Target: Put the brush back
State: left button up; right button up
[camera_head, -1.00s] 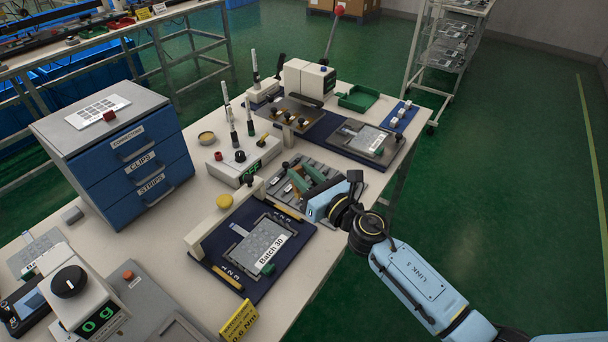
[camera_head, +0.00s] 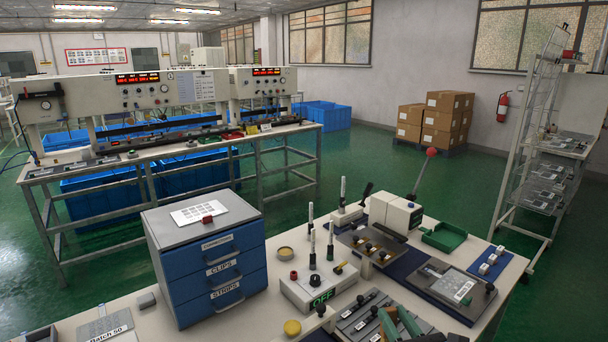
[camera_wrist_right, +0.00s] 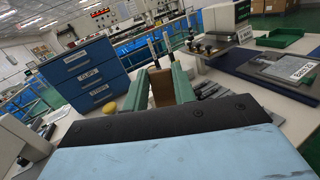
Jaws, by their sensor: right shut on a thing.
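My right gripper (camera_head: 398,323) shows at the bottom edge of the head view, with green fingers over or beside the grey slotted tray (camera_head: 357,318). In the right wrist view its fingers (camera_wrist_right: 161,78) are shut on a brown block (camera_wrist_right: 162,90). This could be the brush, but its bristles do not show and I cannot be sure. In the head view the held thing is not clearly visible. My left gripper is in neither view.
A blue drawer cabinet (camera_head: 212,262) stands left of the tray. A white control box (camera_head: 317,290) with upright pens is behind the tray. A press (camera_head: 392,212), a green tray (camera_head: 444,237) and a fixture plate (camera_head: 456,285) are to the right.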

jog(key=s+d+r+m+h, duration=0.2)
jog(key=s+r+h, duration=0.1)
jog(key=s, duration=0.5)
jog(key=shift+d+r+m+h, duration=0.2)
jog(key=shift+r+m+h, duration=0.15)
jog(key=shift+h, duration=0.25)
